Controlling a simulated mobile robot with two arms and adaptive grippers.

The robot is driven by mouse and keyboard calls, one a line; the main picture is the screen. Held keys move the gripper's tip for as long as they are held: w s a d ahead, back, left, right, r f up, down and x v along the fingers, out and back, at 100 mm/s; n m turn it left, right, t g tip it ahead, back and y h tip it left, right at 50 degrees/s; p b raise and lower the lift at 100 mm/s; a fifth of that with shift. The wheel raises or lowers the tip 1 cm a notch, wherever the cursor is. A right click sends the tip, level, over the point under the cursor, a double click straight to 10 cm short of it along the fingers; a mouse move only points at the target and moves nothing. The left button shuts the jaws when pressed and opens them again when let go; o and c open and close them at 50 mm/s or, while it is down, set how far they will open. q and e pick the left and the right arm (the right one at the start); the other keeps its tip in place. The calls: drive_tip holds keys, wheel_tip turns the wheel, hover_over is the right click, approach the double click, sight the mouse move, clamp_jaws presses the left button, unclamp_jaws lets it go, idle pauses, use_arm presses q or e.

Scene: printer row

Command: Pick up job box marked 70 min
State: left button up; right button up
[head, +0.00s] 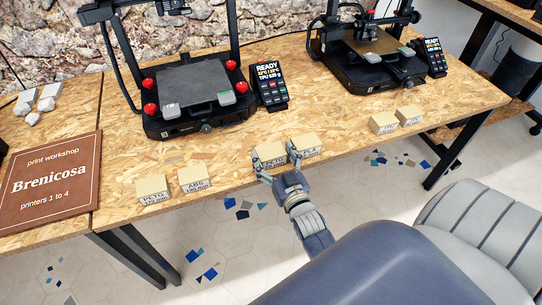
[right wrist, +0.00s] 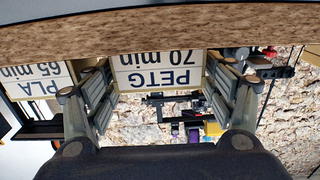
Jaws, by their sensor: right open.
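The job box marked PETG 70 min (right wrist: 160,70) shows upside down in the right wrist view, between my right gripper's fingers. In the head view this pale tan box (head: 269,150) stands near the table's front edge. My right gripper (head: 279,164) is open, with its fingers at either side of the box's front. I cannot tell whether they touch it. The fingers also show in the right wrist view (right wrist: 162,84). A box marked PLA 65 min (right wrist: 35,80) stands close beside it, to the right in the head view (head: 308,143). My left gripper is out of view.
Two more boxes stand left, one marked ABS (head: 194,177), and a pair stands right (head: 383,122). A printer (head: 190,95) and its READY screen (head: 269,86) stand behind. A second printer (head: 368,55) is farther right. A brown sign (head: 50,183) lies left.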

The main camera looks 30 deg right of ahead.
drive_tip(key=shift+x, duration=1)
drive_tip(key=c, duration=0.9)
drive_tip(key=shift+r, duration=0.1)
